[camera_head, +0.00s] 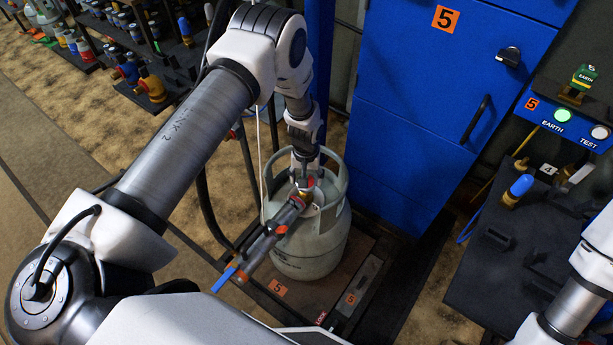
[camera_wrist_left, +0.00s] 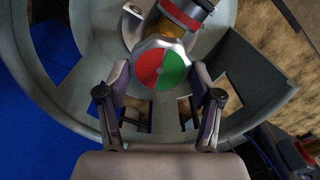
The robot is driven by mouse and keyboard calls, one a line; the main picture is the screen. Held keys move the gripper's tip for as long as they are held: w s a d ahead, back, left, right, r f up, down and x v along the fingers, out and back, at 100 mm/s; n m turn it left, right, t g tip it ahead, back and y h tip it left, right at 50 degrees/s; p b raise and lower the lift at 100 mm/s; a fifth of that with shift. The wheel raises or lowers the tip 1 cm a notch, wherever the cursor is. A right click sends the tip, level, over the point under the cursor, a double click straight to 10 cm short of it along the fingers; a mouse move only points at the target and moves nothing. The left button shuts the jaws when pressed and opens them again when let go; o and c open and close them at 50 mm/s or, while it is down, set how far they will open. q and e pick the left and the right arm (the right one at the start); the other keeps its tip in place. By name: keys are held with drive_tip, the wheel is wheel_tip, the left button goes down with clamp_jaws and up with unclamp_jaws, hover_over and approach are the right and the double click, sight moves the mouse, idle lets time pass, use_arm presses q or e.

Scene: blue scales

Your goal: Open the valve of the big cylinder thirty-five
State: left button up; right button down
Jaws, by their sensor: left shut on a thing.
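The big cylinder (camera_head: 305,250) is a grey-green gas bottle with a ring collar, standing upright on a low base plate. Its valve knob is a round cap, half red and half green, clear in the left wrist view (camera_wrist_left: 160,70), with red at left and green at right. My left gripper (camera_head: 306,180) reaches down into the collar from above. In the left wrist view my left gripper (camera_wrist_left: 160,84) has its two fingers on opposite sides of the knob, shut on it. Only part of my right arm shows at the right edge; its gripper is out of view.
A connector with orange bands and a blue end (camera_head: 224,281) slopes down left from the valve. A blue cabinet (camera_head: 410,110) stands behind the cylinder. A dark table (camera_head: 535,235) with an earth/test box is at right. Shelves of fittings (camera_head: 145,85) are at upper left.

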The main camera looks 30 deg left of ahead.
use_arm(q)
drive_tip(key=n+p, duration=0.1)
drive_tip(key=n, duration=0.5)
drive_tip(key=shift+s+a, duration=0.1)
drive_tip(key=shift+a, duration=0.05)
drive_tip(key=n+p, duration=0.1)
drive_tip(key=n, duration=0.5)
drive_tip(key=shift+s+n, duration=0.1)
drive_tip(key=shift+n, duration=0.2)
drive_tip(key=o, duration=1.1)
drive_tip(key=shift+o, duration=0.2)
drive_tip(key=shift+r, duration=0.1)
wheel_tip(320, 180, up, 12)
